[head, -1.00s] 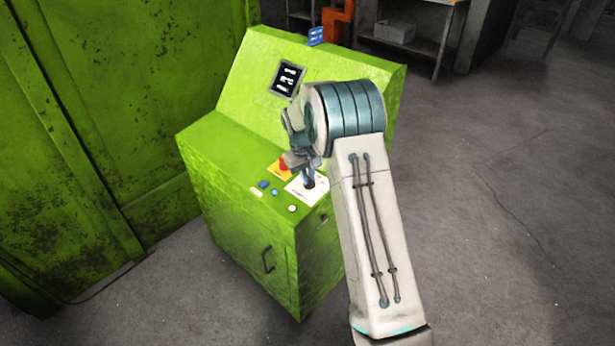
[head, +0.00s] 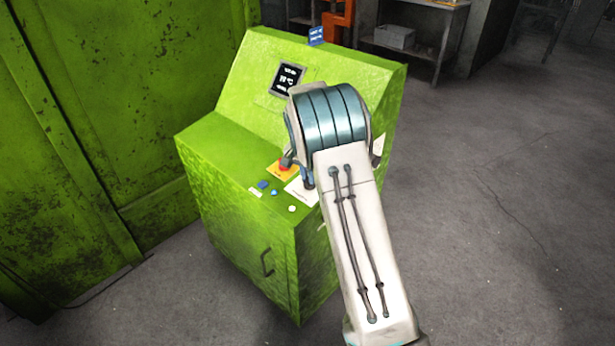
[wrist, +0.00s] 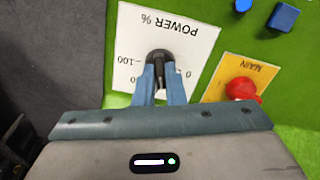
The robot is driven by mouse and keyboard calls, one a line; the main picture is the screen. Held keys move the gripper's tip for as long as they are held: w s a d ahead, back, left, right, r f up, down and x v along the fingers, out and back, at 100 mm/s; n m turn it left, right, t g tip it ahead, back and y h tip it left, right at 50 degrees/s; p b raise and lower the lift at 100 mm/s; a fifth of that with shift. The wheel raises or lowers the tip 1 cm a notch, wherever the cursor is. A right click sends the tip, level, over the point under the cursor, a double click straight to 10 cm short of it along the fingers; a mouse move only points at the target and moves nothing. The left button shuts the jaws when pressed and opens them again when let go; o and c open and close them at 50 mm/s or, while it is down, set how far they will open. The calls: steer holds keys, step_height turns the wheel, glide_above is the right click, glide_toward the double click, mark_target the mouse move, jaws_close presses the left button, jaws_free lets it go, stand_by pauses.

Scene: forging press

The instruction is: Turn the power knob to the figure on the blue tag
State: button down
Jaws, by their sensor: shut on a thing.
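The power knob (wrist: 158,57) is black and stands on a white plate (wrist: 196,36) headed "POWER %", which appears upside down in the wrist view. A 100 mark shows left of the knob and a 0 mark on its right; other marks are partly hidden by my fingers. The knob's dark ridge runs roughly up-down in the picture. My gripper (wrist: 161,76) is shut on the knob, one blue finger on each side.
A red MAIN button (wrist: 242,89) on a yellow plate sits close beside the power plate. Small blue buttons (wrist: 284,17) lie beyond it. A dark display (head: 287,78) is on the console's (head: 225,185) sloped face. A green wall (head: 90,120) stands at left.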

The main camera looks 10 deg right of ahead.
steer(key=shift+m, duration=1.7)
steer(key=c, duration=1.5)
jaws_free()
steer(key=shift+r, duration=0.1)
step_height(320, 180, up, 14)
steer(key=s+a, duration=0.1)
steer(key=shift+a, duration=0.2)
steer(key=shift+f, duration=0.2)
